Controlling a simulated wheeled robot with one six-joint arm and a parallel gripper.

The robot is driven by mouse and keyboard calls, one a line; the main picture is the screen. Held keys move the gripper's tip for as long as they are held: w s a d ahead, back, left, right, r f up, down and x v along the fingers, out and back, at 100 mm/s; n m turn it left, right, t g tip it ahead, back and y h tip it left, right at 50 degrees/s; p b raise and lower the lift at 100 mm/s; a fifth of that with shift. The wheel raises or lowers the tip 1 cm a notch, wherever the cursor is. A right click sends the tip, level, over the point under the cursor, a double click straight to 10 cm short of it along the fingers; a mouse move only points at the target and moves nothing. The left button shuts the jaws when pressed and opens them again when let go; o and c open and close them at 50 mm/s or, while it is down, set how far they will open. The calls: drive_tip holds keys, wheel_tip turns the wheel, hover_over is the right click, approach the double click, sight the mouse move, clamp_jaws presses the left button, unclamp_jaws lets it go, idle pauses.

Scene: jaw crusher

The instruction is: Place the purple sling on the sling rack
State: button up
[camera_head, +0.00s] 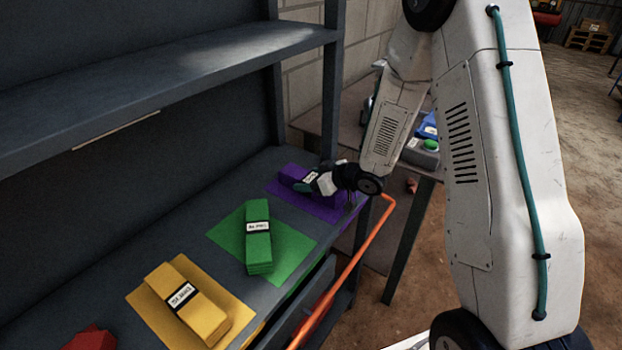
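The purple sling (292,173) is a folded bundle with a white label, lying on a purple patch (322,208) at the far end of the grey rack shelf (193,205). My gripper (306,185) is at the label end of this sling, coming from the right. Its fingers and wrist hide part of the sling. The fingers are small and dark here, so I cannot tell whether they are open, shut or touching it.
A green sling (258,250) and a yellow sling (205,318) lie on matching patches nearer me, with a red item (91,339) at the bottom left. An upper shelf (170,75) overhangs. An orange bar (345,274) runs along the front. A table with equipment (424,155) stands behind my arm.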

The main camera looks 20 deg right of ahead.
drive_tip(key=shift+r, duration=0.2)
drive_tip(key=s+d+r+m+g+h, duration=0.1)
drive_tip(key=s+d+r+m+h, duration=0.1)
drive_tip(key=s+d+r+h, duration=0.5)
drive_tip(key=s+d+r+m+g+h, duration=0.1)
drive_tip(key=s+d+r+m+h, duration=0.2)
drive_tip(key=s+d+r, duration=0.65)
drive_tip(key=s+a+r+g+y, duration=0.1)
drive_tip(key=s+a+r+g, duration=0.1)
drive_tip(key=s+a, duration=0.2)
drive_tip(key=s+a+r+m+g+y, duration=0.1)
drive_tip(key=s+a+r+g, duration=0.1)
drive_tip(key=s, duration=0.9)
drive_tip(key=s+a+r+m+g, duration=0.1)
drive_tip(key=s+a+r+g, duration=0.1)
drive_tip(key=s+a+r, duration=0.2)
drive_tip(key=s+a, duration=0.2)
drive_tip(key=s, duration=0.1)
drive_tip(key=shift+s+a+g+y, duration=0.3)
drive_tip(key=shift+a+y, duration=0.1)
drive_tip(key=shift+r, duration=0.1)
